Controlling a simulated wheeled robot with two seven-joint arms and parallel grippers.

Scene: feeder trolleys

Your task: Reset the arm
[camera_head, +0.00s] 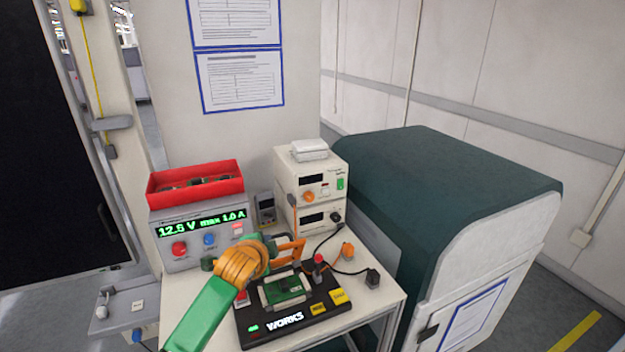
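One green and orange arm of mine reaches in from the lower left over the bench. It ends in my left gripper (292,251), whose orange fingers hang just above the back of the black test fixture (250,328). The view is too small to tell whether the fingers are apart. Nothing is clearly seen between them. My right arm and gripper are not in view.
A green circuit board (284,289) sits on the fixture. Behind stand a grey tester (178,249) with a lit display, a red bin (215,184) and stacked power supplies (312,188). A dark green cabinet (440,190) stands close on the right.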

